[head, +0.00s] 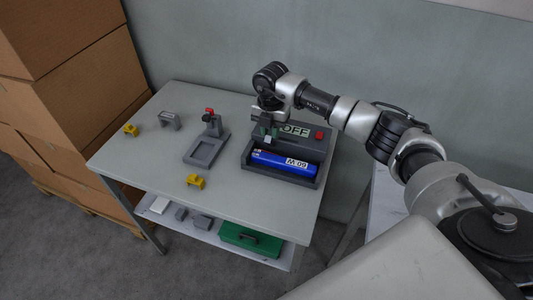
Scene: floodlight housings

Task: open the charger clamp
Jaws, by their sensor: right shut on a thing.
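The charger (250,178) is a dark grey box on the table, with a blue cylinder (283,163) bearing a white label lying in its trough. A panel reading "OFF" (296,130) and a red knob (319,135) are at its back. My right gripper (268,137) comes down at the charger's back left, just behind the cylinder's left end. It is shut on the charger clamp, which the fingers mostly hide; how far the clamp is open cannot be told. My left gripper is not in view.
A grey stand with a red top (205,150) is left of the charger. Yellow pieces (195,181) and a grey block (169,121) lie on the table (150,165). A green case (250,241) is on the lower shelf. Cardboard boxes (70,80) stand left.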

